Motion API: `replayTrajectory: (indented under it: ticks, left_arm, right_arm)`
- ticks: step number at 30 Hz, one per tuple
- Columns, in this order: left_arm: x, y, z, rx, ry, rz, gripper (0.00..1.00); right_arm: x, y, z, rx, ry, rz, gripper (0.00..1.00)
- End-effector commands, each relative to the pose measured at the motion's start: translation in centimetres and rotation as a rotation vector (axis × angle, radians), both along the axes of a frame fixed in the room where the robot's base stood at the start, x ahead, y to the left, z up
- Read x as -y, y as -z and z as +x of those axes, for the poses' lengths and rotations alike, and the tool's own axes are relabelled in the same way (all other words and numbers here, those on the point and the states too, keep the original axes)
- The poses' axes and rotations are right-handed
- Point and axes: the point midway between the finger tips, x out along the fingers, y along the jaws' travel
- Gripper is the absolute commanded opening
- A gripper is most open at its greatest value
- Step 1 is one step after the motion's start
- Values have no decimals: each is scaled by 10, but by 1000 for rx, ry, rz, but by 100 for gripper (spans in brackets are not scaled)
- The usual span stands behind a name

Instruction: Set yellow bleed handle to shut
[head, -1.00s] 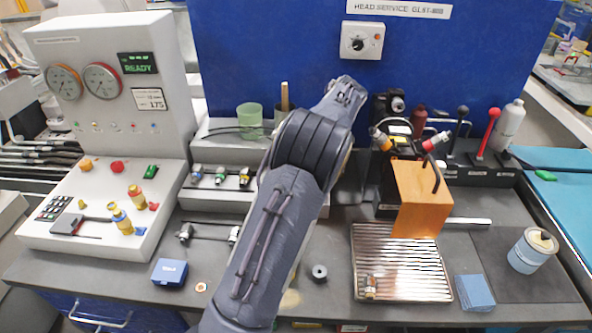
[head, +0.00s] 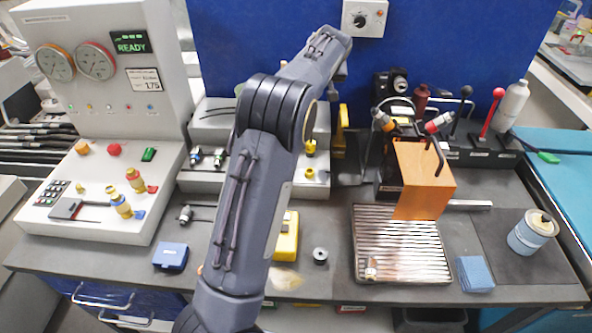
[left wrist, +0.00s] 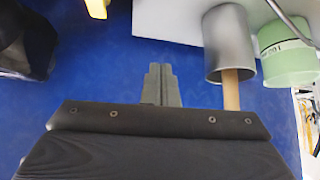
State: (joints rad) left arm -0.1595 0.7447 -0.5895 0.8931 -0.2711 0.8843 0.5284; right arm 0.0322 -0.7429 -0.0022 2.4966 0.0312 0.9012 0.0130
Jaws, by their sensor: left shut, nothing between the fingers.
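A yellow upright part (head: 341,128) stands behind my arm near the blue back panel, and a smaller yellow fitting (head: 310,148) sits left of it. I cannot tell for sure which is the bleed handle, or its setting. In the left wrist view, part of a yellow piece (left wrist: 97,8) shows at the top edge, apart from the fingers. My left gripper (left wrist: 160,72) is shut and empty in front of the blue panel. In the head view my arm hides its fingers. My right gripper is not in view.
A grey cup (left wrist: 229,45) with a wooden stick and a green cup (left wrist: 286,52) are beside the left fingers. My arm partly covers a yellow box (head: 286,240). An orange block (head: 423,180) stands right, behind a ribbed tray (head: 372,240). A gauge console (head: 105,100) stands left.

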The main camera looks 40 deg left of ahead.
Motion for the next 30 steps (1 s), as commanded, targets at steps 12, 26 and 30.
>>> replayTrajectory:
  ticks: [12, 26, 30]
  left_arm:
    - [6, -24, -70, -29, 26, -139, 0]
    - [32, -23, -158, -49, 137, -326, 0]
    - [44, -23, -183, -48, 177, -366, 0]
  right_arm:
    - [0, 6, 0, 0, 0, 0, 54]
    - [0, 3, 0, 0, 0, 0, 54]
    - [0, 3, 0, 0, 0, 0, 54]
